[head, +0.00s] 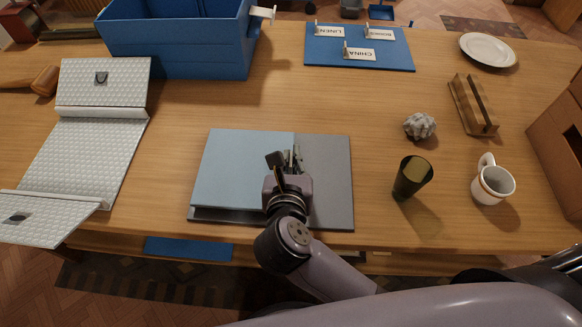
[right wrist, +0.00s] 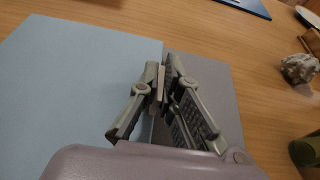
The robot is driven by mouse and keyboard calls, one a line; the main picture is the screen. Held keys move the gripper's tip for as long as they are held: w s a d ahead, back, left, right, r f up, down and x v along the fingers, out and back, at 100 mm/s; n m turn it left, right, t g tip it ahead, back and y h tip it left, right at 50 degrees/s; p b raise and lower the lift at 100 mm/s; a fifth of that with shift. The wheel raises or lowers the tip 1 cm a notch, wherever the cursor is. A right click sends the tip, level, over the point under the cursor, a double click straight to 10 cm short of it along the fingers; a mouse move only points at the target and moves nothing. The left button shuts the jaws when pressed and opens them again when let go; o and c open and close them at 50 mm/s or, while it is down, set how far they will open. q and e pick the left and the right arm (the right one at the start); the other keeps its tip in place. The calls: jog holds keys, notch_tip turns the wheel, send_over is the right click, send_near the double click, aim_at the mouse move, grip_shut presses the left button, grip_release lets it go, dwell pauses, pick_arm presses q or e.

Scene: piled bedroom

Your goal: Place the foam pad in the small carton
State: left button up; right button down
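A flat light blue panel (head: 235,160) lies over a dark grey panel (head: 335,185) near the table's front edge; I cannot tell whether either is the foam pad. They also show in the right wrist view as the light blue panel (right wrist: 70,90) and grey panel (right wrist: 215,80). My right gripper (head: 285,160) is over the light blue panel's right edge. In the right wrist view its fingertips (right wrist: 162,68) are close together, with a thin pale strip between them; whether they grip it is unclear. A brown cardboard carton (head: 556,140) is cut off at the right edge.
A blue crate (head: 180,50) stands at back left, a labelled blue board (head: 340,60) at the back. A white patterned folding case (head: 85,150) lies open at left. A dark cup (head: 412,178), white mug (head: 492,184), grey crumpled lump (head: 420,126), wooden rack (head: 473,105) and plate (head: 488,50) occupy the right.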

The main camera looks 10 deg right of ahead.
jog(key=shift+f, duration=0.75)
jog(key=shift+r, duration=0.1)
jog(key=c, duration=2.3)
grip_release()
jog(key=o, duration=0.5)
